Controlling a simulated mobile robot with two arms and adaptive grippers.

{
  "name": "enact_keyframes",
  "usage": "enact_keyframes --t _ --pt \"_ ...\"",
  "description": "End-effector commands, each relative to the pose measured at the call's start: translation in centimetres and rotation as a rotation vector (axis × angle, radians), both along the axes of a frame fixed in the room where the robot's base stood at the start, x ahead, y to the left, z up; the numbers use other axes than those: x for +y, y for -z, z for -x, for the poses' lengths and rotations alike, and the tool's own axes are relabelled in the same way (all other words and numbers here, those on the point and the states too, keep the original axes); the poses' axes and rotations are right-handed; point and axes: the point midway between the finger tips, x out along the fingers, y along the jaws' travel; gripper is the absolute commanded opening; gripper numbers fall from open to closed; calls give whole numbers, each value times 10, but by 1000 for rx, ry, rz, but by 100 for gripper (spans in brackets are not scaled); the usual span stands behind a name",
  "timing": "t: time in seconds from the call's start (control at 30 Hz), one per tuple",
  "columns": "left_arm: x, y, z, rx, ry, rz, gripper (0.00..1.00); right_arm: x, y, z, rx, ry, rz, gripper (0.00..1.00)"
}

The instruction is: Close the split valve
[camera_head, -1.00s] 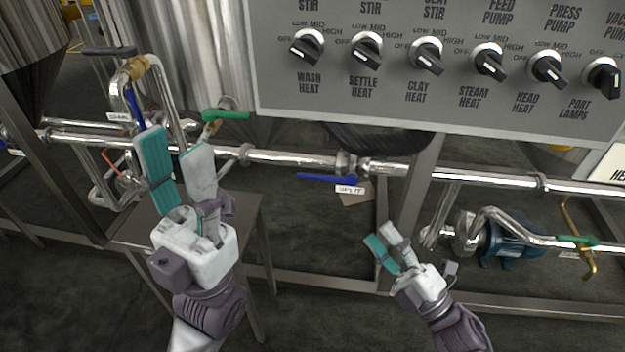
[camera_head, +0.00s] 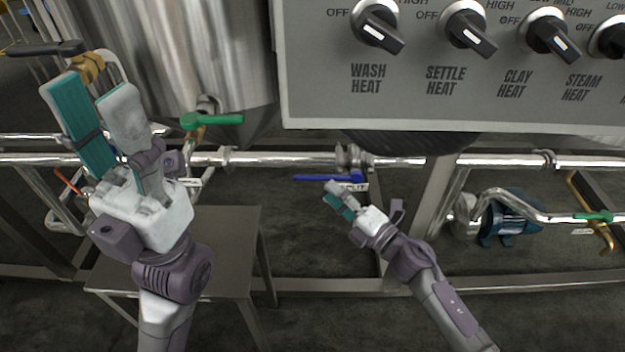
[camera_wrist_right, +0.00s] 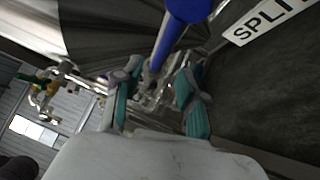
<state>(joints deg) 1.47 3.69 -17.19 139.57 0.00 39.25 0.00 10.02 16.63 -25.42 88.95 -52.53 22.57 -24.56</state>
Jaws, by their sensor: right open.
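The split valve has a blue lever handle (camera_head: 328,178) that lies along the horizontal steel pipe, left of and just below the valve body (camera_head: 354,158). Its white label (camera_head: 352,187) is partly covered by my right gripper. My right gripper (camera_head: 338,196) is just below the handle. In the right wrist view the gripper (camera_wrist_right: 158,100) is open, with the blue handle (camera_wrist_right: 182,12) ahead of and above its fingers, and the SPLIT label (camera_wrist_right: 268,20) at the upper right. I see no contact with the handle. My left gripper (camera_head: 95,110) is raised at the left, its two fingers apart and empty.
A control panel with knobs (camera_head: 430,100) overhangs the pipe. A green-handled valve (camera_head: 212,121) sits under the steel tank (camera_head: 205,50). A low metal table (camera_head: 225,225) stands below my left arm. A blue pump (camera_head: 508,220) is at the right.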

Motion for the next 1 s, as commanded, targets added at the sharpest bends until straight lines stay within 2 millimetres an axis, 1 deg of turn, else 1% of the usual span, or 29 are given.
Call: enact_keyframes --t 0.03,0.1,0.3,0.5,0.77,1.0 --pt "0 1 1 -14 0 0 40 9 0 -9 -4 -1 0 41" --pt "0 -1 2 -24 -1 -1 40 19 -2 -18 -3 0 -1 41" --pt "-1 -6 4 -51 -2 -2 40 40 -6 -39 -2 -1 0 41" --pt "-2 -9 5 -61 -4 -4 40 47 -9 -47 1 0 -1 41" --pt "-2 -9 5 -61 -3 -4 40 48 -9 -47 1 0 -1 41" --pt "-2 -9 5 -62 -3 -4 40 48 -9 -47 1 0 0 1"
